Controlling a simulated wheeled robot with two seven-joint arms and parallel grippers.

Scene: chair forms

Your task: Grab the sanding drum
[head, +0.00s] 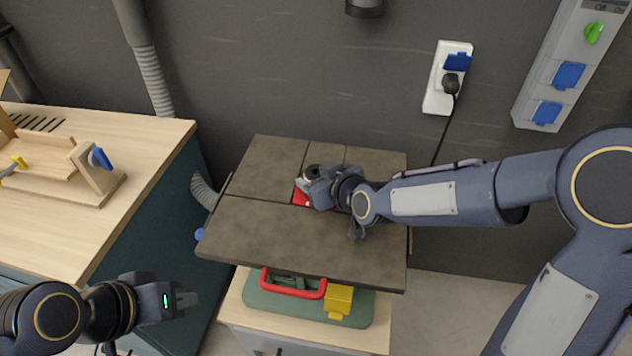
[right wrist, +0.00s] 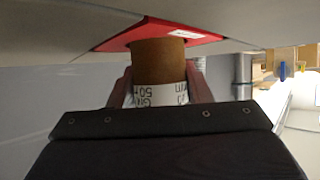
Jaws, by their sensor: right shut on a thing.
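The sanding drum is a brown cylinder (right wrist: 158,62) with a white printed band in the right wrist view. Its brown end is at the red plate. In the head view only a small part of the drum (head: 313,171) shows beside my gripper. My right gripper (head: 309,187) is over the dark tabletop. In the right wrist view its fingers (right wrist: 160,92) are on both sides of the white band, shut on the drum. My left gripper (head: 187,299) is at the lower left, away from the drum; its finger gap cannot be made out.
The red plate (right wrist: 190,37) is set in the dark tabletop (head: 290,240). A green case with a red handle (head: 293,288) and a yellow block (head: 339,299) sit below its front edge. A wooden workbench (head: 120,215) stands left. A black cable hangs from the wall socket (head: 446,85).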

